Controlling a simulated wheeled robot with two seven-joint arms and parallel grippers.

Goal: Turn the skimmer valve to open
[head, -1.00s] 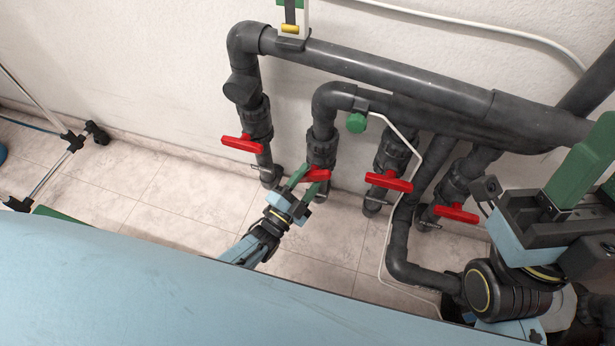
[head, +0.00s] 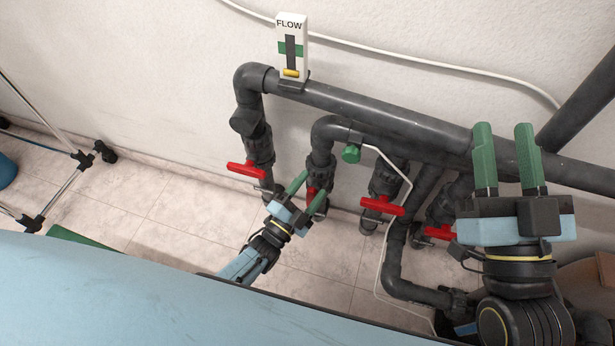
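Several valves with red handles sit on the dark vertical pipes. No label shows which one is the skimmer valve. The far-left handle (head: 246,170) and the third handle (head: 382,206) lie crosswise to their pipes. The right-hand handle (head: 440,233) is partly behind my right gripper. The second valve's handle (head: 311,193) shows only as a small red patch between the green fingers of my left gripper (head: 305,192). These fingers are apart; whether they touch the handle I cannot tell. My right gripper (head: 508,160) is open and empty, fingers pointing up, at the right.
A flow meter (head: 291,48) stands on the upper pipe (head: 375,110). A green knob (head: 351,154) and a white tube (head: 408,182) are near the second and third valves. A metal-legged frame (head: 62,180) stands at the left. Tiled floor (head: 165,200) is clear between.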

